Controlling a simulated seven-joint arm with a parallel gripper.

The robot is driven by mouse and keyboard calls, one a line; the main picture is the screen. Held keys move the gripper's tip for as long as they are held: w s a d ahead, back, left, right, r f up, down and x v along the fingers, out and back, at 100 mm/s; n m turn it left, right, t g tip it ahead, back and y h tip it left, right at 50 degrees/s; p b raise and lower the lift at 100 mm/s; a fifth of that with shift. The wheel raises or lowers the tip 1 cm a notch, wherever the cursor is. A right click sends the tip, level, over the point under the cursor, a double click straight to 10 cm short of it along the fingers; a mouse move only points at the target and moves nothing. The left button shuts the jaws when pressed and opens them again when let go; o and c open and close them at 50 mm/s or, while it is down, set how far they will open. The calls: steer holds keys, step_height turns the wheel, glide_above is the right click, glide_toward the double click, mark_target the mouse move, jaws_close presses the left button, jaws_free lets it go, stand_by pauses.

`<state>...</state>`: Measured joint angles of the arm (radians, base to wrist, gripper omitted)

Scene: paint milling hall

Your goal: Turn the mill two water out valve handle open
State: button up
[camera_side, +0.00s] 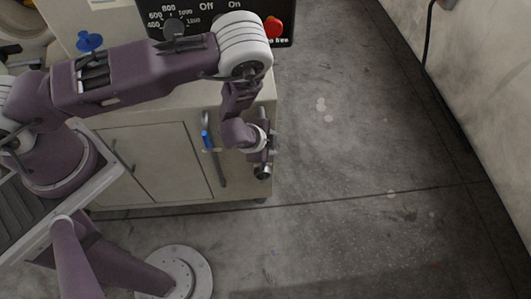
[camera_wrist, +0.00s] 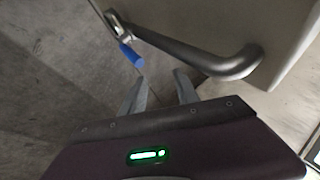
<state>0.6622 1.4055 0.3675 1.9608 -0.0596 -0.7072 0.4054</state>
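In the wrist view a blue valve handle (camera_wrist: 130,54) sticks out from a metal valve (camera_wrist: 117,24) at the end of a bent grey pipe (camera_wrist: 185,50). My gripper (camera_wrist: 159,76) is open and empty, with its two fingers apart below the handle in the picture and not touching it. In the side view a blue handle (camera_side: 207,138) sits on a pipe on the cabinet front, left of my gripper (camera_side: 264,158). I cannot tell whether both views show the same handle. A small metal end (camera_side: 262,172) shows at my gripper; what it belongs to is unclear.
The pale cabinet (camera_side: 150,160) stands below my arm. On it are a black control panel (camera_side: 215,28) with a red button (camera_side: 273,27) and a blue knob (camera_side: 90,42). The concrete floor (camera_side: 350,130) to the right is clear up to the wall (camera_side: 480,70).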

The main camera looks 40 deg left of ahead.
steer(key=f+n+g, duration=0.1)
steer(key=f+n, duration=0.1)
steer(key=n, duration=0.2)
steer(key=a+f+n+g+y, duration=0.1)
steer(key=f+n, duration=0.1)
steer(key=n, duration=0.3)
steer(key=f+n+g, duration=0.1)
steer(key=f+n, duration=0.1)
steer(key=n, duration=0.3)
steer(key=shift+s+a+f+y, duration=0.25)
steer(key=shift+s+f+y, duration=0.15)
steer(key=shift+c, duration=0.5)
jaws_close()
